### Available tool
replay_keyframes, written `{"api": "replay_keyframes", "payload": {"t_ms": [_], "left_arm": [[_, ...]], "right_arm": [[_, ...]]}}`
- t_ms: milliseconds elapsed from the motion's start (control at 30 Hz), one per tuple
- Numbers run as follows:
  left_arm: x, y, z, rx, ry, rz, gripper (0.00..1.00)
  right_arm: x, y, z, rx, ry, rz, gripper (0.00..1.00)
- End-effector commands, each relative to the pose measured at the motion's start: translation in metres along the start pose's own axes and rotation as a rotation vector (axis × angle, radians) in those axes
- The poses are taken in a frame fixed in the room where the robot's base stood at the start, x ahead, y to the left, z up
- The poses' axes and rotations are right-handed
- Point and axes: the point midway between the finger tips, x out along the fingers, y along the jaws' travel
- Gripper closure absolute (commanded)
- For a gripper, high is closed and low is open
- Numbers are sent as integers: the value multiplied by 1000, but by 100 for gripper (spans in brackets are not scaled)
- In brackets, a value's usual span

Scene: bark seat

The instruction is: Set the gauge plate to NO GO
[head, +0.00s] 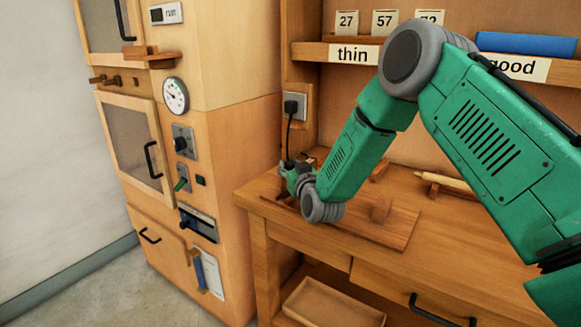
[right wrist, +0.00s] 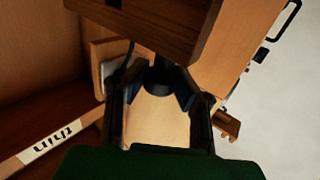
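I cannot make out a plate marked NO GO in either view. A dark wooden block (right wrist: 150,22) fills the top of the right wrist view, just beyond my fingertips. My right gripper (head: 294,178) is low over the left end of the workbench, near a wooden board (head: 385,228) with a small upright block. In the right wrist view its dark fingers (right wrist: 160,88) lean inward around a small black shape, with pale wood behind. Whether they grip that shape is unclear. My left gripper is out of view.
A wooden cabinet (head: 235,130) with a dial (head: 175,96), switches and a "run" sign (head: 166,13) stands left of the workbench (head: 300,232). A wall socket (head: 294,106) with a plugged cord is behind the gripper. A shelf (head: 310,52) holds number cards and a blue roll (head: 526,44).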

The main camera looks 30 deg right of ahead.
Motion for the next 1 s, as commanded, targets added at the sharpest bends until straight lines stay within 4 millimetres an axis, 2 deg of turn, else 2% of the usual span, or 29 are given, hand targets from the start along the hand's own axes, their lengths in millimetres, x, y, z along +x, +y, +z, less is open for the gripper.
{"api": "replay_keyframes", "payload": {"t_ms": [167,500,800,833,867,900,1000], "left_arm": [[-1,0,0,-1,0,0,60],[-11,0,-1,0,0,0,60],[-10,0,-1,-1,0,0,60],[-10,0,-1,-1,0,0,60],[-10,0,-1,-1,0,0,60],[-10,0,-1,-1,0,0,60],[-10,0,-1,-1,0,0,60]], "right_arm": [[-1,1,-1,2,4,0,100],[-30,-39,-3,3,6,-1,100],[-33,-42,-3,3,7,-1,100],[-34,-42,-3,3,7,-1,72],[-34,-42,-3,3,7,-1,61],[-34,-42,-3,2,6,-1,55],[-33,-42,-2,2,5,-1,55]]}}
